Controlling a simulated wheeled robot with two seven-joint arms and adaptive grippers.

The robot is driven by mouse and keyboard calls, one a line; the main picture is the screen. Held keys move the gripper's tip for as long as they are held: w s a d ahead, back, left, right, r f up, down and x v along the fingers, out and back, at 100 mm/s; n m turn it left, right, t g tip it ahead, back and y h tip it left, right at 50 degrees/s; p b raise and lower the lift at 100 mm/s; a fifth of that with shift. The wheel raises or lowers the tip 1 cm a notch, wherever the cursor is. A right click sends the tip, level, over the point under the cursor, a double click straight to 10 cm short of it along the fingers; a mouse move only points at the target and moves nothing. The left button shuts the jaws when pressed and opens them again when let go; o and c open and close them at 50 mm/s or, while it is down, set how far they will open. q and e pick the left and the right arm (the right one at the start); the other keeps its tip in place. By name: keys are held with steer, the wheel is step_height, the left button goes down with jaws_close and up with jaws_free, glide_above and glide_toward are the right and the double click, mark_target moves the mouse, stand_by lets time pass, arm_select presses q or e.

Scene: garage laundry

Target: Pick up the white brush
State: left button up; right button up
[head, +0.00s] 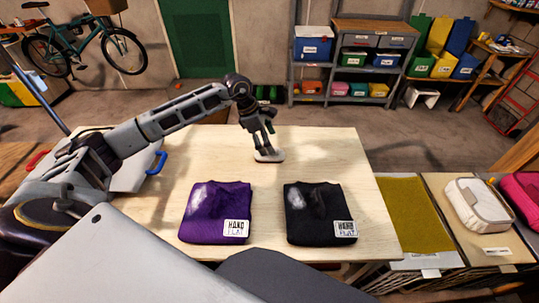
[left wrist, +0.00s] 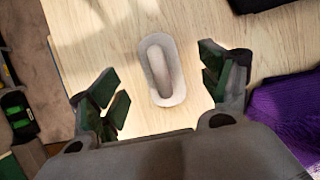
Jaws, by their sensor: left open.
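The white brush (head: 268,157) lies on the wooden table (head: 330,150) near its far edge. In the left wrist view the brush (left wrist: 161,70) is an oval pale base with a raised handle along its middle. My left gripper (head: 264,140) is above the brush, pointing down. In the left wrist view my left gripper (left wrist: 160,92) is open, with one finger on each side of the brush and clear gaps to it. The fingers do not touch the brush. My right gripper is not in view.
A folded purple garment (head: 212,208) and a folded black garment (head: 318,208) lie on the near part of the table, each with a white label. A mustard mat (head: 405,205) and a white pouch (head: 478,205) are at the right.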

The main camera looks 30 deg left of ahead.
mark_target(279, 157)
arm_select(q)
steer(key=shift+f, duration=0.15)
steer(key=shift+w+d+f+p, duration=0.1)
steer(key=shift+f+p, duration=0.1)
steer(key=shift+f, duration=0.75)
steer(key=shift+w+d+f+p, duration=0.1)
steer(key=shift+f+p, duration=0.05)
steer(key=shift+f, duration=0.8)
steer(key=shift+w+d+f, duration=0.15)
steer(key=shift+d+f, duration=0.1)
steer(key=shift+f, duration=0.4)
steer(key=c, duration=1.2)
